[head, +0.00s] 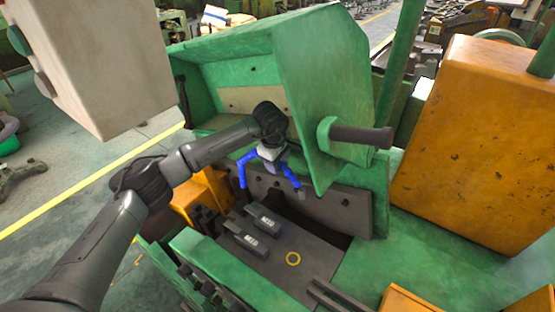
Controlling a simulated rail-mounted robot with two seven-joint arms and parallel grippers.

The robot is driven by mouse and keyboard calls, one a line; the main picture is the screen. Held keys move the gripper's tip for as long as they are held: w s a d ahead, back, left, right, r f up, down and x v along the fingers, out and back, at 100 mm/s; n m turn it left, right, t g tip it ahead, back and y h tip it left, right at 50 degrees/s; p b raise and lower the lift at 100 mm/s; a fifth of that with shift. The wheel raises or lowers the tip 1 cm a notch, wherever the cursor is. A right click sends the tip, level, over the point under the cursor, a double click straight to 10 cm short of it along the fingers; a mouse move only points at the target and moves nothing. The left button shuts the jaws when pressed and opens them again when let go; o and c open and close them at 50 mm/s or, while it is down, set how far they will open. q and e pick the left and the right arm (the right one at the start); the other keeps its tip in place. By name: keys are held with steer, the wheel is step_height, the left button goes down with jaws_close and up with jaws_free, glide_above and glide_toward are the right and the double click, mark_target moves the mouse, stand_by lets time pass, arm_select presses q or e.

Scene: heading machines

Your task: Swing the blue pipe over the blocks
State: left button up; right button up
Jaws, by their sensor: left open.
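The blue pipe (243,167) is a jointed, bent pipe in front of the green machine's back plate. One part hangs to the left of my left gripper and another runs down to the right, ending near a small grey tip. Its middle is hidden behind the gripper. My left gripper (270,157) is open at the pipe's middle; I cannot tell whether it touches the pipe. Two dark grey blocks with pale markings, the nearer block (246,240) and the farther block (263,219), lie on the grey plate below. My right gripper is out of view.
A raised green cover (325,85) with a dark handle (362,136) overhangs the pipe on the right. An orange housing (475,140) stands at the right.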

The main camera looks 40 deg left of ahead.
arm_select(q)
steer(key=shift+c, duration=0.2)
jaws_close()
stand_by(0.3)
